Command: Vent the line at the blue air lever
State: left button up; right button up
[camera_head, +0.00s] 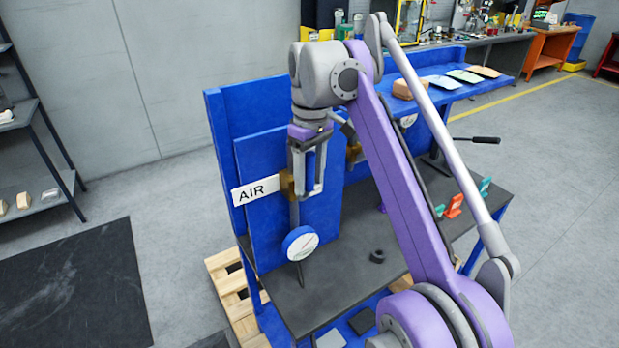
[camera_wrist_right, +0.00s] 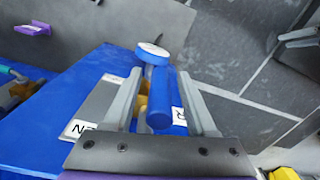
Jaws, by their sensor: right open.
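The blue air lever (camera_head: 311,166) stands upright at the brass fitting (camera_head: 287,184) beside the white AIR sign (camera_head: 257,190). My right gripper (camera_head: 306,190) points down from above, with its fingers on either side of the lever. In the right wrist view the lever (camera_wrist_right: 160,102) lies between the two open fingers (camera_wrist_right: 160,78), nearer the right one. I cannot tell whether a finger touches it. The round gauge (camera_head: 300,244) with a blue rim is below the lever, on the pipe. Its reading is too small to make out. My left gripper is not in view.
The blue panel (camera_head: 225,105) stands close behind the lever. The dark bench top (camera_head: 325,295) holds a small black ring (camera_head: 377,256). Orange and teal brackets (camera_head: 453,206) stand at its right. A black-handled bar (camera_head: 484,140) sticks out to the right. My right arm hides part of the bench.

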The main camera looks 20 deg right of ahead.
grip_shut()
dwell(1.4)
